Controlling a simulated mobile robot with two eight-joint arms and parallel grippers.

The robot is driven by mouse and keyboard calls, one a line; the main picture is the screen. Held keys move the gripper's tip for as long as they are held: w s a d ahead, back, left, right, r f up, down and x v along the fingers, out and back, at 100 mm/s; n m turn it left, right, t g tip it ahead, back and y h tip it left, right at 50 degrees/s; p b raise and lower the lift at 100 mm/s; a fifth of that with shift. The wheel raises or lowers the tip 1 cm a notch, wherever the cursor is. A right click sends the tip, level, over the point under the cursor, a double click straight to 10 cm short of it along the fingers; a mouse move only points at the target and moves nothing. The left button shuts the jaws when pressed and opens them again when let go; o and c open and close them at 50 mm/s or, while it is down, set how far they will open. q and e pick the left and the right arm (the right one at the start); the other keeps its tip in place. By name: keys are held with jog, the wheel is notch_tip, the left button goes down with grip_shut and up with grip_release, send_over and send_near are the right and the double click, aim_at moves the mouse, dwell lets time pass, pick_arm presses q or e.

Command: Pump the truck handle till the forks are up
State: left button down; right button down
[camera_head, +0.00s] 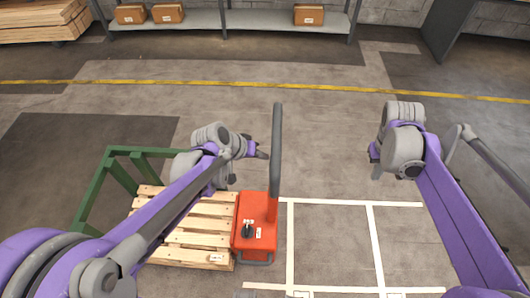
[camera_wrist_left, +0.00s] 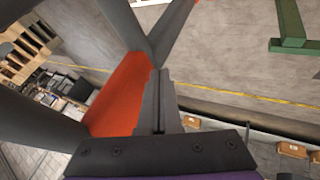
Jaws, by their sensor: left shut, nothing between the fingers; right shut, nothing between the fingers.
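The pallet truck has an orange body (camera_head: 254,225) with a black knob on top, standing at the right end of a wooden pallet (camera_head: 190,262). Its grey handle (camera_head: 277,150) stands up from the body. My left gripper (camera_head: 264,155) is shut and empty, just left of the handle's bar; I cannot tell whether it touches. In the left wrist view, the left fingers (camera_wrist_left: 160,115) are closed together, with the orange body (camera_wrist_left: 122,95) and dark grey bars close behind. My right gripper (camera_head: 375,165) is shut and empty, well right of the handle. The forks are hidden.
A green frame (camera_head: 120,172) stands left of the pallet. White floor lines (camera_head: 372,245) mark clear bays right of the truck. Behind a yellow line (camera_head: 330,87), a shelf (camera_head: 260,20) holds brown boxes, and stacked timber (camera_head: 40,22) lies far left.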

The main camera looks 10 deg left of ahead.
pick_arm(q)
jog(key=shift+d, duration=0.2)
jog(key=d, duration=0.3)
jog(key=shift+w+d+r, duration=0.1)
jog(key=shift+w+d, duration=0.05)
jog(key=shift+d, duration=0.05)
pick_arm(e)
jog(key=c, duration=1.5)
grip_release()
jog(key=shift+c, duration=0.2)
jog(key=o, duration=1)
jog(key=shift+c, duration=0.2)
jog(key=shift+r, duration=0.1)
